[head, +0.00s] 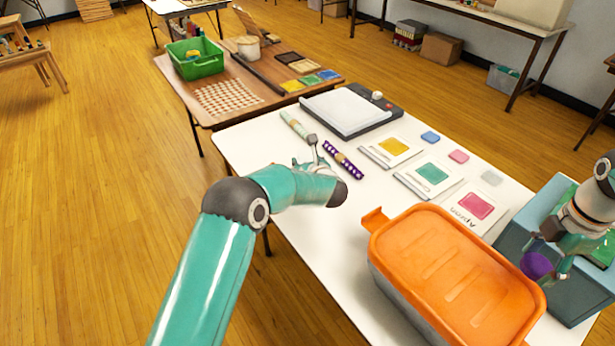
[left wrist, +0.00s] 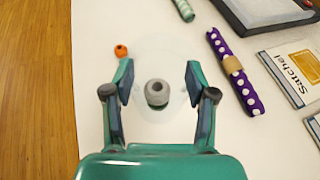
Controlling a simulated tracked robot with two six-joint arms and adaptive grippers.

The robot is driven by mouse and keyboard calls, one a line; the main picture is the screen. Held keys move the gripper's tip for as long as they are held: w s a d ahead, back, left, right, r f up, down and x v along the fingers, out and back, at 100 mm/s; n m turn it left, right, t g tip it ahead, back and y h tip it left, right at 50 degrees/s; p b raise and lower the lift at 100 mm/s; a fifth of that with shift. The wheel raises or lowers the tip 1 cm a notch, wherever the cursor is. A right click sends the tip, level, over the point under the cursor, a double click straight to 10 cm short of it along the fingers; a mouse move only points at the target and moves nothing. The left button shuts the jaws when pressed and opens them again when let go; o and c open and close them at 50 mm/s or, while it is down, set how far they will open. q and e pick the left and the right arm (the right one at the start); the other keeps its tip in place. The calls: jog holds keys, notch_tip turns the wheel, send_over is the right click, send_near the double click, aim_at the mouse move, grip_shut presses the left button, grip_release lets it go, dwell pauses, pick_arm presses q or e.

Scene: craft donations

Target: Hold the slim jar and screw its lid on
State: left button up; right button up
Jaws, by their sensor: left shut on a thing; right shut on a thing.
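My left gripper (left wrist: 159,80) is shut on a faint, clear round thing, which seems to be the slim jar, over the white table. A grey knob-like piece (left wrist: 157,93) shows in the middle between the fingers; I cannot tell if it is part of the jar. In the head view this gripper (head: 318,160) is partly hidden by its own wrist. My right gripper (head: 551,257) is shut on a purple round piece (head: 537,265), perhaps the lid, at the right beside the blue-grey bin. The purple piece is well apart from the left gripper.
A large orange-lidded box (head: 455,265) stands between the grippers. A blue-grey bin (head: 572,295) is at the right. A purple dotted roll (head: 343,160), a pale green roll (head: 297,125) and cards (head: 432,173) lie near the left gripper. A small orange piece (left wrist: 121,50) lies beside it.

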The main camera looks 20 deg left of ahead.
jog(key=shift+f, duration=0.35)
pick_arm(q)
notch_tip(320, 180, up, 13)
jog(key=shift+r, duration=0.15)
